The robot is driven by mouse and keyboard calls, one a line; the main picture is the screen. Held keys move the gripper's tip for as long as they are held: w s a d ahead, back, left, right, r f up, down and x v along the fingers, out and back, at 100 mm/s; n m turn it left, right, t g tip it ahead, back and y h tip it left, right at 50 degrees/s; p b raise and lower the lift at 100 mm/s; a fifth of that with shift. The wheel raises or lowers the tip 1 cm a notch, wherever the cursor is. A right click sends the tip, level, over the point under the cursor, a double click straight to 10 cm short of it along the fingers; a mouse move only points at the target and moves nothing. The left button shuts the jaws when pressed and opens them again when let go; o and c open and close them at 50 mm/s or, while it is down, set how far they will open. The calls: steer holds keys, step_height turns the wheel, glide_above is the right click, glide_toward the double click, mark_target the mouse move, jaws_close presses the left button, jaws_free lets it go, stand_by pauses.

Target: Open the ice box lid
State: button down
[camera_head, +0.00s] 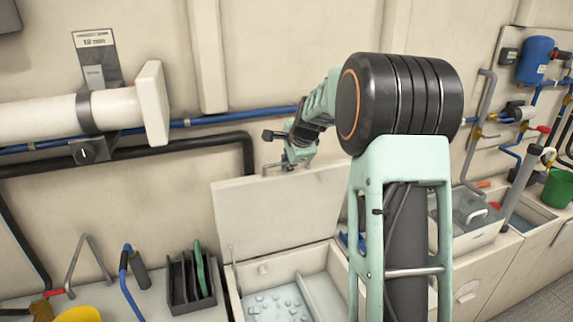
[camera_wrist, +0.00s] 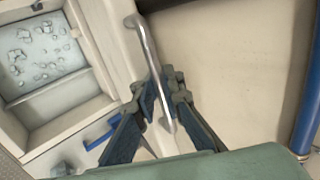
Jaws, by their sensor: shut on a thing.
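The ice box lid (camera_head: 270,215) is a pale beige panel. It stands raised, nearly upright, against the wall behind the open ice box (camera_head: 228,290). Its metal bar handle (camera_wrist: 147,45) is at the lid's upper edge. My gripper (camera_head: 287,166) is at that edge in the head view. In the wrist view my gripper (camera_wrist: 160,103) is shut on the handle, with its fingers on both sides of the bar. Ice cubes (camera_head: 275,305) lie inside the box, and they also show in the wrist view (camera_wrist: 38,58). My arm hides part of the lid's right side.
Blue and black pipes (camera_head: 225,120) run along the wall behind the lid. A dark rack (camera_head: 190,285) stands on the counter left of the box. A small blue object (camera_wrist: 100,133) lies beside the box. A sink and a green bucket (camera_head: 558,188) are at the right.

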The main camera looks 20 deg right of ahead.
steer(key=shift+w+d+r, duration=0.1)
steer(key=shift+r, duration=0.2)
steer(key=c, duration=2.3)
jaws_free()
steer(key=shift+c, duration=0.2)
steer(key=shift+s+f, duration=0.15)
steer(key=shift+s, duration=0.05)
steer(key=v, duration=1.2)
steer(key=shift+w, duration=0.1)
